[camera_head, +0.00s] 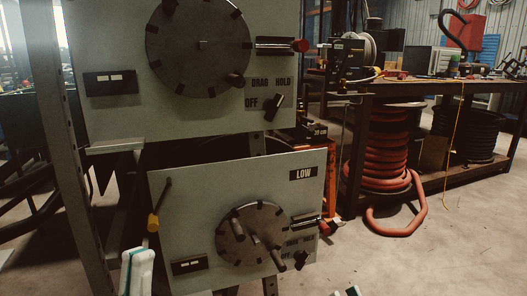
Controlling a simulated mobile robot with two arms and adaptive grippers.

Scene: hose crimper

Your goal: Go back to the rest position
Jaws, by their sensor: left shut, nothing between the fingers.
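My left gripper (137,262) is the white shape with a teal edge low at the left, in front of the crimper's lower panel. It is shut and empty. At the bottom edge, right of centre, only small white tips of my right gripper (347,291) show; the rest is cut off by the frame. The hose crimper has an upper grey panel (110,45) with a large dark dial (198,45), and a lower panel (190,205) with a smaller dial (250,237) and a LOW label. I see neither gripper holding any part of it.
A black knob (272,107) sits by the DRAG/HOLD/OFF label. At the right, a workbench (440,90) holds tools, with coiled red hose (387,155) below. The concrete floor (450,255) at lower right is open.

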